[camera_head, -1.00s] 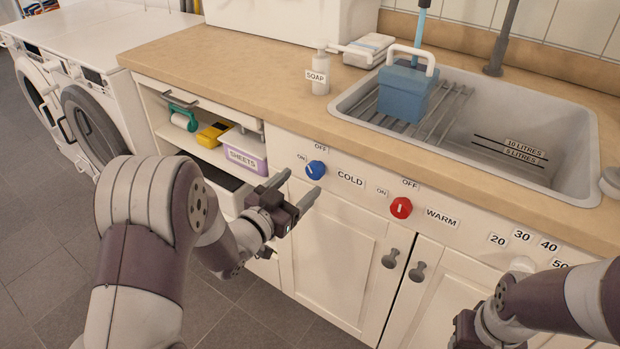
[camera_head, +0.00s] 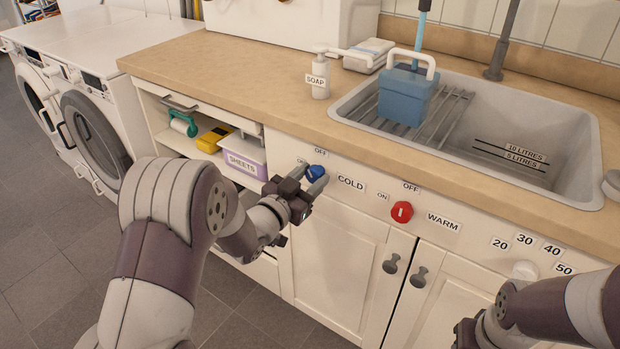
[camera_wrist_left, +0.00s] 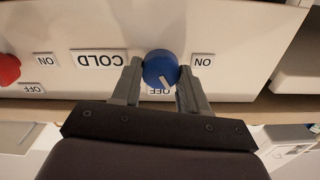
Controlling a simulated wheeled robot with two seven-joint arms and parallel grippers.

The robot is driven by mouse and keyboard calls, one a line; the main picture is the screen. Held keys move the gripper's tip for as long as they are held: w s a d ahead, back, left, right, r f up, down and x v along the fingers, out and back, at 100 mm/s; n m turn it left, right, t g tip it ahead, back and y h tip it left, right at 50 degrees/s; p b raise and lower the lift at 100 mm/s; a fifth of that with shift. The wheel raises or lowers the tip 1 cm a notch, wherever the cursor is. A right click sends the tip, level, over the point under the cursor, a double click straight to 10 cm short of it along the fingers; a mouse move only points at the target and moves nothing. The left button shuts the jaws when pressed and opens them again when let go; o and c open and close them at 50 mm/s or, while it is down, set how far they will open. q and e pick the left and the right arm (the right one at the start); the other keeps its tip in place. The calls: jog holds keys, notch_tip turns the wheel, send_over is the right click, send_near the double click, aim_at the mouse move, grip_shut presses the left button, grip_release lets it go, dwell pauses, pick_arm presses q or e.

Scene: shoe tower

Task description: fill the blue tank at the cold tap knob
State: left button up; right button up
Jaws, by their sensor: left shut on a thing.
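The blue cold knob (camera_head: 316,172) is on the white front panel beside the COLD label (camera_head: 351,183). My left gripper (camera_head: 300,180) is shut on it, with one finger on each side; the knob also shows between the fingers in the left wrist view (camera_wrist_left: 160,67). The blue tank (camera_head: 404,97), with a white handle, stands on the rack in the sink. A light blue vertical column (camera_head: 421,30) meets its top from above; I cannot tell whether it is water or pipe. My right gripper (camera_head: 468,332) is low at right, its fingers unclear.
A red knob (camera_head: 402,212) is beside the WARM label, right of the cold knob. The sink (camera_head: 590,150) has litre marks inside. A soap bottle (camera_head: 320,75) stands on the counter. Open shelves (camera_head: 190,145) are left of the panel, cabinet doors below.

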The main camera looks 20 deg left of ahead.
pick_arm(q)
jog(key=m+b, duration=0.2)
jog(key=m, duration=0.1)
jog(key=shift+f+m, duration=0.15)
jog(key=shift+m, duration=0.15)
jog(key=shift+d+m+b, duration=0.1)
jog(key=shift+m+b, duration=0.75)
jog(key=shift+m, duration=0.25)
jog(key=o, duration=1.1)
jog(key=shift+c, duration=0.2)
